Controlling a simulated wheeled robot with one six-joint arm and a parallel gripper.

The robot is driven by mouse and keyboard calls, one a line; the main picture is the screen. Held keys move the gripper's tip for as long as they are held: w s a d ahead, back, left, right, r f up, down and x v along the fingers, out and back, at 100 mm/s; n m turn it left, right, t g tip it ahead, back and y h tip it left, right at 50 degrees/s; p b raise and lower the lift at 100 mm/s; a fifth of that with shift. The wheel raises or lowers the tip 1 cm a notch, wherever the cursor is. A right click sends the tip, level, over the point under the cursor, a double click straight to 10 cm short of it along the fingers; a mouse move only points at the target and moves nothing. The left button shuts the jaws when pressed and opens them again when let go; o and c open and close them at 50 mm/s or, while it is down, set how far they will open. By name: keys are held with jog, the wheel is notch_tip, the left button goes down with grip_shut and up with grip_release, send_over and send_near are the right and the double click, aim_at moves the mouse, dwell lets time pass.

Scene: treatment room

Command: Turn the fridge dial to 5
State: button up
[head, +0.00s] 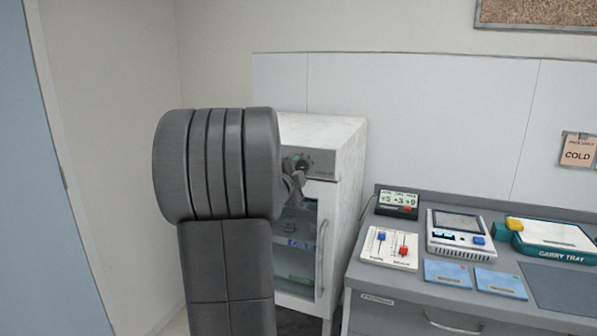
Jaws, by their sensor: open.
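The white fridge (341,165) stands left of the counter, with a glass door and a vertical handle. Its dark dial (302,165) is on the grey panel above the door. My gripper (296,182) is at the panel, just below and left of the dial, and is open. It partly covers the dial. I cannot tell whether the fingers touch the dial, and its numbers are too small to read. My thick grey arm hides the left part of the fridge.
The grey counter (389,284) on the right holds a small display (398,204), a slider box (389,248), a white device (460,234), two blue cards and a carry tray (553,237). The fridge door handle (321,258) sticks out below the panel. A wall stands close on the left.

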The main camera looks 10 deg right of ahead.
jog(key=v, duration=1.3)
jog(key=shift+b, duration=0.35)
jog(key=p+x, duration=0.1)
jog(key=x, duration=1.2)
jog(key=shift+w+d, duration=0.2)
jog(key=shift+w, duration=0.1)
